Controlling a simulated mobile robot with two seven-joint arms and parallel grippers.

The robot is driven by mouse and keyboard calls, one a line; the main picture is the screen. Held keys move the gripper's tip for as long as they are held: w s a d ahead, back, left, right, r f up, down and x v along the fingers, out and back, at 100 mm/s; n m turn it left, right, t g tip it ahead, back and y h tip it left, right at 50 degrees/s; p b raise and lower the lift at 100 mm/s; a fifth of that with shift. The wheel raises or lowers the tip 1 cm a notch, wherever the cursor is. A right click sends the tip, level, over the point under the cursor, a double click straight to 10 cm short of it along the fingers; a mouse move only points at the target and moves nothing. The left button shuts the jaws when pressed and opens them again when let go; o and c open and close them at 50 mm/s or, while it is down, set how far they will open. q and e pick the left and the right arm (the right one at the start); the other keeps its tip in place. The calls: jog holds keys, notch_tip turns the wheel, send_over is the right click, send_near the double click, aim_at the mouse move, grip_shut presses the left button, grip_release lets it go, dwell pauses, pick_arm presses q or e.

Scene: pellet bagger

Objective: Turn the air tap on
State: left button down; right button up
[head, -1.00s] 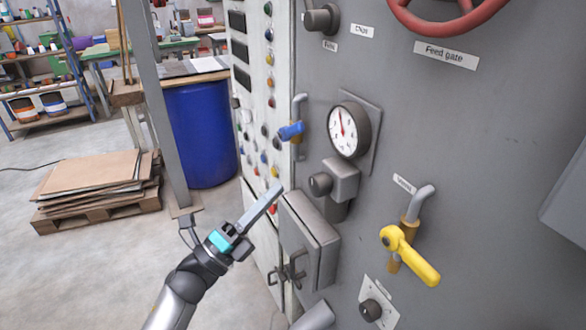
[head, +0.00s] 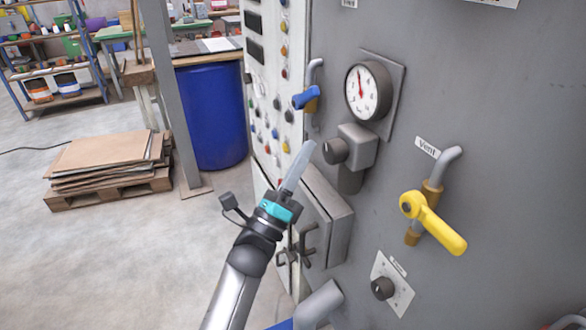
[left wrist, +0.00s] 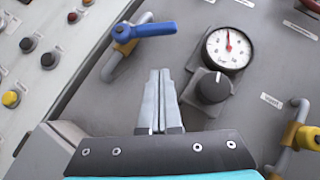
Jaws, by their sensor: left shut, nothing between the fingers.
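A tap with a blue lever handle (head: 304,98) sits on a short pipe with a brass body on the grey machine panel, left of the gauge. No label on it is readable. In the left wrist view the blue handle (left wrist: 145,30) lies crosswise to its pipe, beyond my fingertips. My left gripper (head: 306,151) is shut and empty, its fingers pointing up, below the blue handle and apart from it. It also shows in the left wrist view (left wrist: 160,78). A second tap with a yellow handle (head: 434,222) is labelled "Vent". My right gripper is not in view.
A pressure gauge (head: 368,90) with a black-knobbed regulator (head: 336,150) below it stands right of the blue tap. A grey box (head: 326,215) juts out beside my left gripper. A button panel (head: 272,95) is on the left. Open floor lies further left.

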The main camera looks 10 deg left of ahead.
aim_at(305, 97)
pick_arm(q)
jog(key=w+r+p, duration=0.1)
jog(key=w+r, duration=0.3)
jog(key=r, duration=0.1)
jog(key=shift+w+p, duration=0.2)
jog(key=shift+p, duration=0.1)
jog(key=shift+r, duration=0.15)
jog(key=shift+r+n+y+p, duration=0.25)
jog(key=shift+n+y+p, duration=0.3)
jog(key=shift+p, duration=0.2)
